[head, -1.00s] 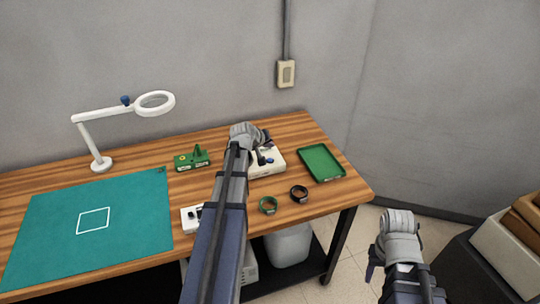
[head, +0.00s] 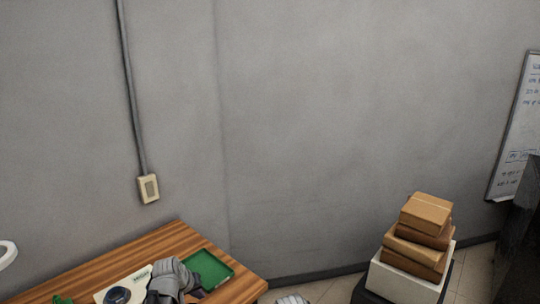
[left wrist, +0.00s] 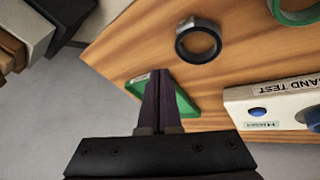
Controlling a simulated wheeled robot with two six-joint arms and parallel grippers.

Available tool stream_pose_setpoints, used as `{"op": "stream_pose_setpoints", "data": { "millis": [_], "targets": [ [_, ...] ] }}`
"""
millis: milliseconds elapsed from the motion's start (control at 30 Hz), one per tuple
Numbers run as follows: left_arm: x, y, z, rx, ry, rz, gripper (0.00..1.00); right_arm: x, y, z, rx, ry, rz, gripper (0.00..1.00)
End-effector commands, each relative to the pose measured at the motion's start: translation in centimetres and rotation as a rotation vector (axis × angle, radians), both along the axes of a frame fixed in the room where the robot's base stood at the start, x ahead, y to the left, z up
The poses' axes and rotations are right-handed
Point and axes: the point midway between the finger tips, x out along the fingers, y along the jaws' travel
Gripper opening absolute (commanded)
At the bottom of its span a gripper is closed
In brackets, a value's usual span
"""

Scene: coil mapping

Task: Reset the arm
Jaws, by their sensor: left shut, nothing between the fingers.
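My left gripper (head: 192,290) is low in the head view, over the table's right part between a white box (head: 122,288) and a green tray (head: 209,268). In the left wrist view its dark fingers (left wrist: 162,75) are together with nothing between them, seen in front of the tray (left wrist: 184,104). There, a black ring (left wrist: 198,40) lies on the wood and a green ring (left wrist: 296,12) shows at the top right. The white box (left wrist: 268,97) has a blue button and printed lettering. My right gripper is out of view; only a grey bit of my right arm shows at the bottom edge.
The wooden table (head: 172,240) ends on the right beside open floor. Stacked brown boxes (head: 420,235) stand on a white one to the right. A whiteboard (head: 515,125) hangs at the far right. A wall outlet (head: 148,188) is behind the table.

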Motion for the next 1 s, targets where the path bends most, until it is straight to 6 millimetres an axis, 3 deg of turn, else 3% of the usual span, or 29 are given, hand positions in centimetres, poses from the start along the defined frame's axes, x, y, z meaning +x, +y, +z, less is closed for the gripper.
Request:
{"op": "stream_pose_setpoints", "data": {
  "millis": [33,100,200,333,500,600,1000],
  "targets": [
    [-2.4,-3.6,-0.6,0.032,0.052,-0.086,0.0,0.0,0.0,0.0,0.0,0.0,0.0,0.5],
    [-5.3,-7.3,-1.3,0.082,0.127,-0.194,0.0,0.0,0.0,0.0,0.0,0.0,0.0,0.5],
    [-9.6,-11.4,-2.0,0.16,0.227,-0.337,0.0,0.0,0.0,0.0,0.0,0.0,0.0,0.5],
    [-14.7,-14.9,-2.5,0.258,0.334,-0.486,0.0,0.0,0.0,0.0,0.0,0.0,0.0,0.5],
    [-19.1,-16.8,-2.5,0.352,0.422,-0.603,0.0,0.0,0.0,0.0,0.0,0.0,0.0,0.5],
    [-20.3,-17.2,-2.4,0.38,0.448,-0.636,0.0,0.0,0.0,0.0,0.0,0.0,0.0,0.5],
    [-20.6,-17.3,-2.4,0.392,0.46,-0.647,0.0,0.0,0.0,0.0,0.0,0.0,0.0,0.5]
  ]
}}
